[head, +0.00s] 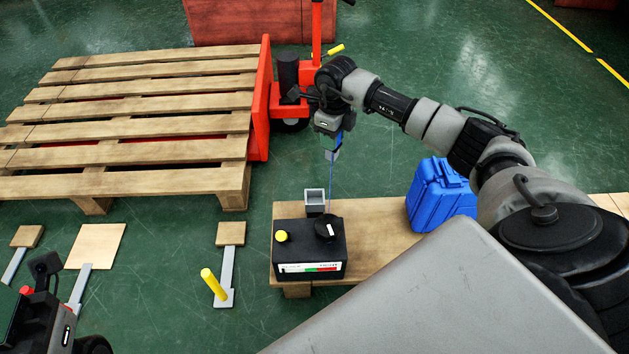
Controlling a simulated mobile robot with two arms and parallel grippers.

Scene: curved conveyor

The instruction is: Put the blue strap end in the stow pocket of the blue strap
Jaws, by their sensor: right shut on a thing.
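My right gripper (333,140) is shut on the blue strap end (339,138), high above the black box (309,248). A small grey piece shows just below the blue part. A thin blue strap (331,185) runs straight down from there to the round black part on the box. A grey, open-topped pocket (314,197) stands at the back of the box, left of the strap and below my gripper; it looks like the stow pocket. Part of my left arm shows at the lower left, but its fingers cannot be made out.
The black box stands on a wooden board (385,235), with a blue case (440,195) to its right. A wooden pallet (140,125) and red pallet truck (262,105) are behind left.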

